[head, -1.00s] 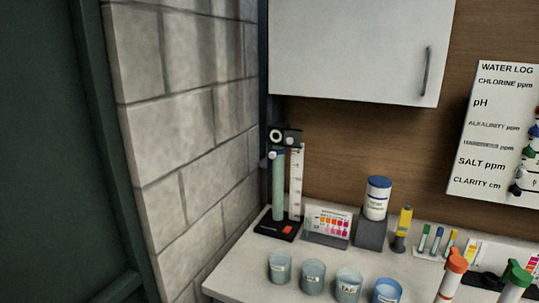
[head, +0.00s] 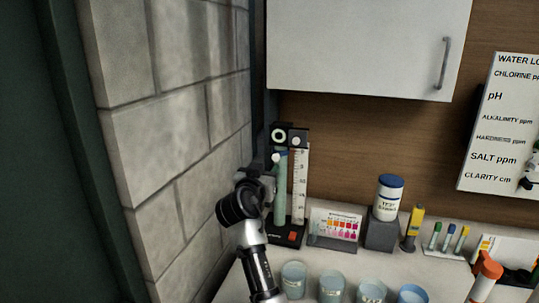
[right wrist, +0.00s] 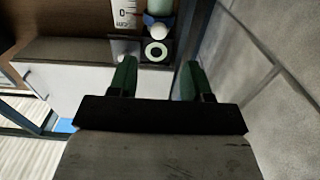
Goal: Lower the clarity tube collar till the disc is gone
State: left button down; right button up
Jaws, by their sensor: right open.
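The clarity tube (head: 280,190) is a pale green upright cylinder on a black base (head: 287,235), beside a white scale (head: 299,185). A collar with a blue and white knob (head: 277,157) is near its top, below a black head with a white ring (head: 278,135). The ring (right wrist: 156,51) and knob (right wrist: 158,28) also show in the right wrist view. My right gripper (head: 268,178) is just left of the tube, below the knob. In the right wrist view its green fingers (right wrist: 158,70) are apart, with nothing between the tips. My left gripper is out of view.
A block wall (head: 180,150) stands close on the left. The counter holds a colour chart (head: 335,224), a white bottle (head: 388,198) on a grey block, a yellow meter (head: 412,228) and several cups (head: 331,288) in front. A white cabinet (head: 365,45) hangs above.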

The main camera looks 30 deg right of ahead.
aim_at(275, 158)
jog(key=p+x, duration=0.1)
jog(key=x, duration=0.4)
jog(key=shift+s+d+r+p, duration=0.1)
jog(key=shift+s+r+p, duration=0.1)
jog(key=shift+p, duration=0.15)
jog(key=x, duration=0.3)
jog(key=p+x, duration=0.1)
jog(key=x, duration=0.1)
jog(key=shift+w+f, duration=0.1)
jog(key=shift+f, duration=0.15)
jog(key=shift+c, duration=0.3)
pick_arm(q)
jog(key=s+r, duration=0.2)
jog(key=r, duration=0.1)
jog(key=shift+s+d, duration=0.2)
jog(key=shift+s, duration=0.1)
pick_arm(e)
grip_shut()
